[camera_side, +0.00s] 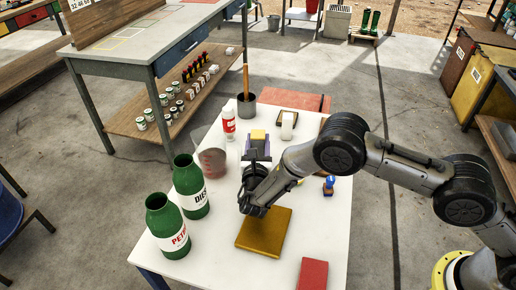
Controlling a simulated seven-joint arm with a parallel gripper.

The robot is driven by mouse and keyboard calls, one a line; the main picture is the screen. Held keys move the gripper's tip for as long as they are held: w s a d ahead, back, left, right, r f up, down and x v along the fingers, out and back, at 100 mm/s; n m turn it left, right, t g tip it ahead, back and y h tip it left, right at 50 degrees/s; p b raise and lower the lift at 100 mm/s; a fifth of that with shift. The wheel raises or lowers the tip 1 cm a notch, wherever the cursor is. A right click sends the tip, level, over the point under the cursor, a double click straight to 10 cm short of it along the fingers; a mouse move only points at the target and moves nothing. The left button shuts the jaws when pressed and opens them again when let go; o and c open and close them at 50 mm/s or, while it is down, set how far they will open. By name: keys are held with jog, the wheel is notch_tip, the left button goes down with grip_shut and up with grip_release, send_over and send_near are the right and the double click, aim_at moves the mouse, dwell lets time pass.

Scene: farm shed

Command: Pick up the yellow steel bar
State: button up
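A small yellow block (258,134), which looks like the yellow steel bar, shows at the top of a grey-violet piece near the middle of the white table. My gripper (257,150) appears to be at this piece, just beyond my dark wrist. The fingers are too small and too close to the block in the picture for me to tell whether they grip it or stand beside it. A flat golden-brown plate (265,231) lies on the table in front of my wrist.
Two green bottles (168,228) (190,187) stand at the left of the white table (318,228). A red-and-white can (229,124), a dark pot (247,105) with a stick and a blue stamp-like object (329,185) stand around my arm. A red block (312,274) lies at the front edge.

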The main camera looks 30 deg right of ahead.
jog(key=shift+r, duration=0.1)
grip_shut()
